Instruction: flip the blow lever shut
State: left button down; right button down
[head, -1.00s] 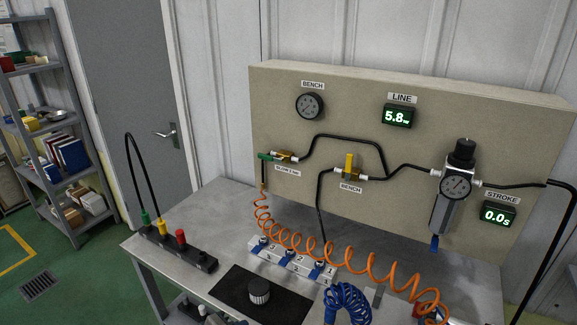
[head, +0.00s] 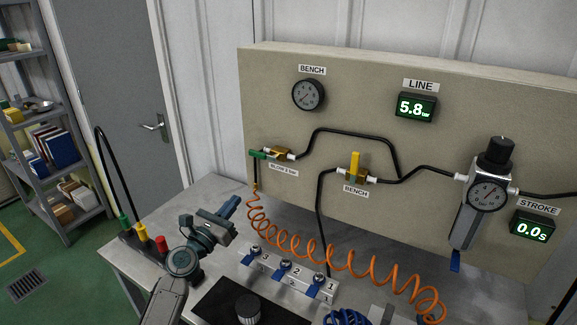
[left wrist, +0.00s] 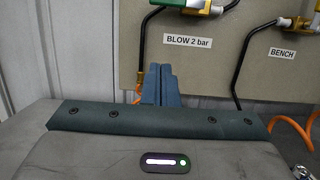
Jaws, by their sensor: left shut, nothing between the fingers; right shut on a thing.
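The blow valve shows on the panel's left side in the head view, with its green lever (head: 258,154) pointing left, roughly in line with the brass body (head: 278,153). In the left wrist view the green lever (left wrist: 217,10) is cut by the top edge, above the "BLOW 2 bar" label (left wrist: 188,41). My left gripper (head: 231,205) is below and in front of the lever, apart from it. Its fingers (left wrist: 160,80) are shut and empty, pointing toward the panel. My right gripper is not in view.
The bench valve's yellow lever (head: 354,166) stands upright to the right. A coiled orange hose (head: 300,246) hangs from the blow line across the table.

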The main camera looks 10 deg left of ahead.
aim_at(258, 154)
pick_arm(q)
jog(key=shift+s+r, duration=0.1)
jog(key=shift+s, duration=0.05)
pick_arm(e)
jog(key=shift+s+r, duration=0.1)
